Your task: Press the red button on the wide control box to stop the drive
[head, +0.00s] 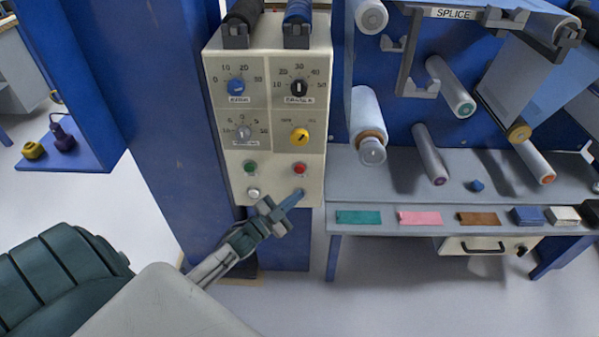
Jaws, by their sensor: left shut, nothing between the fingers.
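The wide control box (266,120) is cream-coloured and mounted on a blue post in the middle of the head view. The red button (299,168) is on its lower right, level with a green button (250,167) on the left. My left gripper (296,195) is shut and empty. Its fingertips are in front of the box's lower right corner, a little below the red button and apart from it in the picture. I cannot tell whether the tips touch the panel. The tips cover the spot beneath the red button. My right gripper is not in view.
A white button (253,193) is at the box's lower left. Blue, black, grey and yellow knobs sit above the buttons. To the right is a splice bench (400,218) with rollers above and coloured pieces along its front. A blue shelf (95,165) is at left.

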